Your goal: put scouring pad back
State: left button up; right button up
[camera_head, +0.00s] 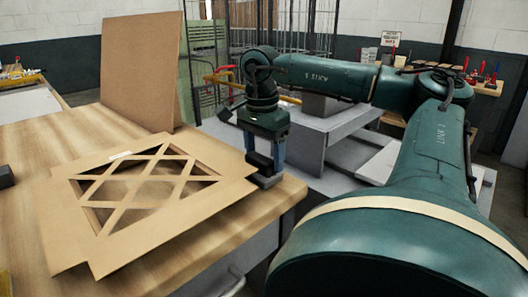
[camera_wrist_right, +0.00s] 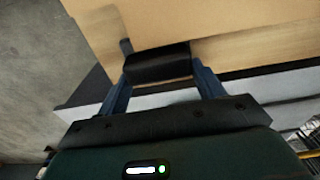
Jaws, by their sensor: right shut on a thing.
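My right gripper (camera_head: 265,159) points down at the right edge of the wooden table. In the right wrist view, its two blue fingers (camera_wrist_right: 162,68) are shut on a dark, block-shaped scouring pad (camera_wrist_right: 158,64). The pad also shows in the head view (camera_head: 262,162), low between the fingers and partly hidden by them. It is at the table's edge beside a cardboard lattice piece (camera_head: 66,226); I cannot tell whether it touches the table. My left gripper is not in view.
The lattice piece lies flat on the wooden table (camera_head: 200,262), covering much of it. A cardboard panel (camera_head: 140,75) stands upright behind it. A small dark block (camera_head: 5,176) shows at the left edge. A grey bench (camera_head: 315,140) stands behind my right gripper.

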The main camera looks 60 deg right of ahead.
jog(key=shift+f, duration=0.25)
jog(key=o, duration=1.3)
jog(key=shift+r, duration=0.1)
